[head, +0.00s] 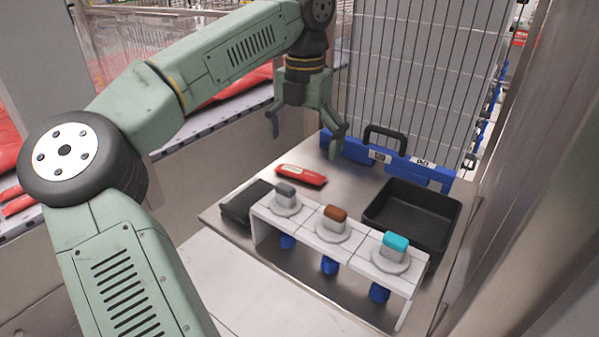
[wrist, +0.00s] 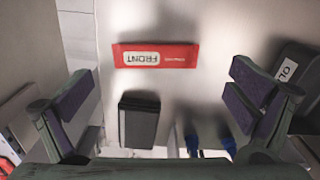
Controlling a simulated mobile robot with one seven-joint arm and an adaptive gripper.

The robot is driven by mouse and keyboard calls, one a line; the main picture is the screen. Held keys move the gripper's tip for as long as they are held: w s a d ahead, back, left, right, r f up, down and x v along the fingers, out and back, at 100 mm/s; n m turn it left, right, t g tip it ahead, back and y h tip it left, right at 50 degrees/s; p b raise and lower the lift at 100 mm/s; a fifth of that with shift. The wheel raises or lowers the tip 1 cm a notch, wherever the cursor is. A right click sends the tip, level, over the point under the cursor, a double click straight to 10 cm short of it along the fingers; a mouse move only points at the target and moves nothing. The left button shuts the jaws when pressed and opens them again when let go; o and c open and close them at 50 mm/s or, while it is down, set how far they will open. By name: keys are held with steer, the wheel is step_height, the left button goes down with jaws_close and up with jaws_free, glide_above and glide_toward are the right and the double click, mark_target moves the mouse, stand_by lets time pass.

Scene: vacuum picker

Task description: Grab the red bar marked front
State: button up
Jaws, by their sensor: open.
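The red bar (head: 301,176) lies flat on the metal table, behind the white stand in the head view. In the wrist view the red bar (wrist: 156,56) lies crosswise in the upper middle, and its white label reads FRONT upside down. My gripper (head: 304,138) hangs above the table with its fingers spread, over the area behind the bar. In the wrist view my gripper (wrist: 158,108) is open and empty, with one finger at each side and the bar beyond the fingertips. The bar is fully visible and apart from the fingers.
A black case (head: 247,203) lies left of the white stand (head: 305,239), which bears grey, brown and cyan blocks on round bases. A black bin (head: 413,216) stands at right. A blue rack (head: 348,148) lines the table's back edge. Bare table (head: 357,186) lies right of the bar.

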mark_target(302, 168)
steer(key=f, duration=0.1)
steer(key=f+p, duration=0.1)
steer(key=f, duration=0.3)
steer(key=shift+w+a+f, duration=0.1)
steer(key=shift+w, duration=0.25)
steer(key=c, duration=1.1)
